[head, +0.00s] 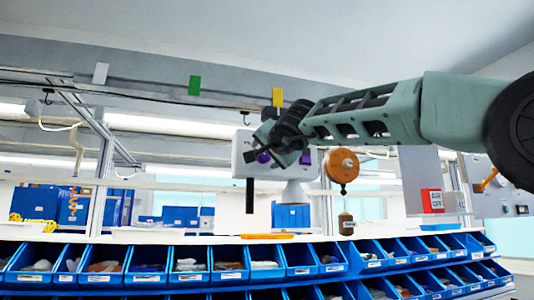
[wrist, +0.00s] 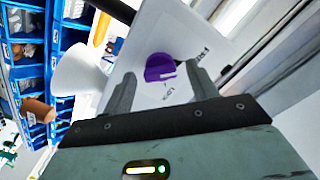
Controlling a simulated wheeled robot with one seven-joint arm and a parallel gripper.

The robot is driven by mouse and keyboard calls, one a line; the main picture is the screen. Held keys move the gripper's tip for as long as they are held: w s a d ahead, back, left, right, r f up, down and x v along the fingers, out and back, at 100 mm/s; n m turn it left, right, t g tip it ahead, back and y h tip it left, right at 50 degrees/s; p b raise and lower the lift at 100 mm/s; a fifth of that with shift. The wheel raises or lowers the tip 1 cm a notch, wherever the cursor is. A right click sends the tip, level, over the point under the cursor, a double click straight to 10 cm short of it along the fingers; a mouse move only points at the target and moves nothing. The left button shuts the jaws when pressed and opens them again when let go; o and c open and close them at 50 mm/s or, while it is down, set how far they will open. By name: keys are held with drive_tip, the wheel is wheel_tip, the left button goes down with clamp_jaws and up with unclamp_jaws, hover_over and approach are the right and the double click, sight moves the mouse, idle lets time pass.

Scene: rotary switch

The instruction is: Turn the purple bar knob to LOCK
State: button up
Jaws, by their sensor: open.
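The purple bar knob (wrist: 160,67) sits on a white panel (wrist: 152,30) in the wrist view, with small dark lettering beside it that I cannot read. My gripper (wrist: 158,85) is open, with one grey finger on either side of the knob in the picture; I cannot tell whether either touches it. In the head view my gripper (head: 268,140) is in front of the white panel (head: 240,150), and a purple knob (head: 263,156) shows partly behind it. A second purple piece (head: 305,158) shows to the right on the same panel.
An orange reel (head: 342,165) with a hanging brown weight (head: 346,223) is right of the panel. A white cone (head: 293,193) hangs below it. Rows of blue bins (head: 190,277) run along the bottom. A box with a red label (head: 432,200) stands at the right.

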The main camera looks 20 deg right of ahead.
drive_tip(key=c, duration=1)
drive_tip(key=shift+m+p, duration=0.3)
drive_tip(key=shift+m, duration=0.1)
drive_tip(key=m+p, duration=0.1)
drive_tip(key=m, duration=0.2)
drive_tip(key=shift+p, duration=0.35)
drive_tip(key=m+p, duration=0.1)
drive_tip(key=m, duration=0.8)
drive_tip(key=shift+p, duration=0.35)
drive_tip(key=m, duration=0.5)
drive_tip(key=shift+f, duration=0.15)
